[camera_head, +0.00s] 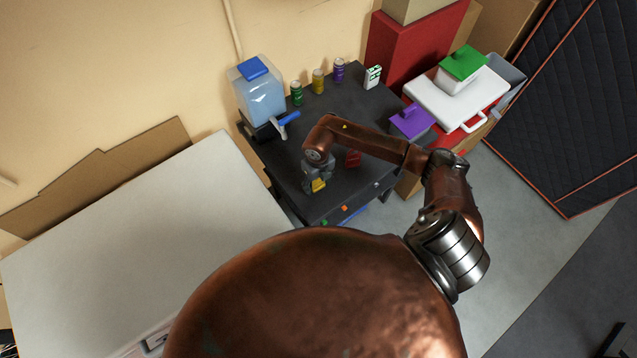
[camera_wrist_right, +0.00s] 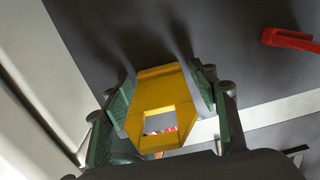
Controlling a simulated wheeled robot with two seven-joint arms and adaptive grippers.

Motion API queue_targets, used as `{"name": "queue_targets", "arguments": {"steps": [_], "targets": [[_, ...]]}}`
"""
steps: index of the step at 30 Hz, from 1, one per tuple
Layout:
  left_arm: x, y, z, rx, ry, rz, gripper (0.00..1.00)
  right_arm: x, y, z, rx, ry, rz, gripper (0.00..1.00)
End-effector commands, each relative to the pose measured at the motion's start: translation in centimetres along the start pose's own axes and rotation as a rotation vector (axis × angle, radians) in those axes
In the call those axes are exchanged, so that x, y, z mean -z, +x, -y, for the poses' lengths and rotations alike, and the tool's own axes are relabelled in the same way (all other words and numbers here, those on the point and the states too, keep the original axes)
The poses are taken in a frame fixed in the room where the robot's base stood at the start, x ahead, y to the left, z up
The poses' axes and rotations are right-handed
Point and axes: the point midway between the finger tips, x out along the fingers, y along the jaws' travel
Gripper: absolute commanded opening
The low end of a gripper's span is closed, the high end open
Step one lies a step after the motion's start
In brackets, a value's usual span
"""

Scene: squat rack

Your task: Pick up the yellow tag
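The yellow tag (camera_head: 318,186) is at the front left part of the dark table, in my right gripper (camera_head: 314,180). In the right wrist view the yellow tag (camera_wrist_right: 155,88) is a thick piece with a squarish hole, and it sits between the two green-padded fingers of the right gripper (camera_wrist_right: 165,105). My left gripper is not in view.
The dark table (camera_head: 290,165) holds a red item (camera_head: 353,160), which also shows in the right wrist view (camera_wrist_right: 290,40). At its back stand a blue-lidded water container (camera_head: 260,95), a green can (camera_head: 296,93), a yellow can (camera_head: 318,81) and a purple can (camera_head: 339,70). A white surface (camera_head: 130,230) is at left.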

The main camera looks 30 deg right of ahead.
Motion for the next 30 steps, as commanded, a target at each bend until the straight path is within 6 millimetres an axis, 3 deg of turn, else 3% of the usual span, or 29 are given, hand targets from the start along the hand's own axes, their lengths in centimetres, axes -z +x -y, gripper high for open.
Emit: {"name": "queue_targets", "arguments": {"steps": [12,23,30], "targets": [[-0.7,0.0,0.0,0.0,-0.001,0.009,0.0,0.0,0.0,0.0,0.0,0.0,0.0,0.24],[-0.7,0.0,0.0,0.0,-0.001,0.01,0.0,-0.1,-0.5,0.0,0.0,0.0,0.001,0.23],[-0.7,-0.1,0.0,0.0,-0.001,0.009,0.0,0.0,-3.5,0.0,0.001,-0.002,0.003,0.23]]}}
